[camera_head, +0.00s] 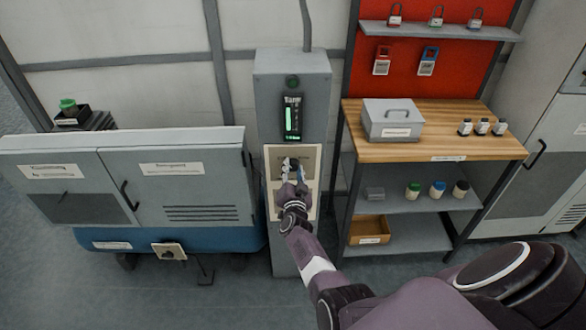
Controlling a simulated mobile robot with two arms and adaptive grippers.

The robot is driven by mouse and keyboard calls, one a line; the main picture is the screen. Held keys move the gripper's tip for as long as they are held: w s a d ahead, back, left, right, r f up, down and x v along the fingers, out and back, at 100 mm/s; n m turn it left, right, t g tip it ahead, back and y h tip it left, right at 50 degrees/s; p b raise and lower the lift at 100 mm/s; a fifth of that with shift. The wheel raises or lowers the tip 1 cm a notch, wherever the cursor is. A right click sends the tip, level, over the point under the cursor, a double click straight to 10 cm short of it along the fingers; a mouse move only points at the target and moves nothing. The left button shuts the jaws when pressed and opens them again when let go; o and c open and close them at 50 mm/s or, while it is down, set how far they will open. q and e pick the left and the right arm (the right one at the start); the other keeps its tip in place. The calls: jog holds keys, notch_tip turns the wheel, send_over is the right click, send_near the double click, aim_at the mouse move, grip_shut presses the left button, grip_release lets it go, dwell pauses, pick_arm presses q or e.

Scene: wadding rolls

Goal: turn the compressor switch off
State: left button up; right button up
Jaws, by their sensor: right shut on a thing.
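The compressor switch (295,165) is a dark knob on a cream plate (311,197), set in the front of a tall grey control post (265,95). My right gripper (293,171) reaches up from below and is shut on the knob. The fingers cover most of the knob, so its exact angle is hard to tell. Above the plate, a dark display (292,117) shows a lit green bar. A dark green round part (292,83) sits above the display. My left gripper is out of view.
A grey cabinet (200,187) over a blue tank (225,240) stands left of the post. A wooden-topped bench (440,143) with a grey box (393,118), small bottles and lower shelves stands close on the right. Padlocks hang on a red board (460,65) behind it.

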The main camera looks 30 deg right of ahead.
dwell(0.4)
jog(key=o, duration=1.2)
jog(key=shift+c, duration=0.2)
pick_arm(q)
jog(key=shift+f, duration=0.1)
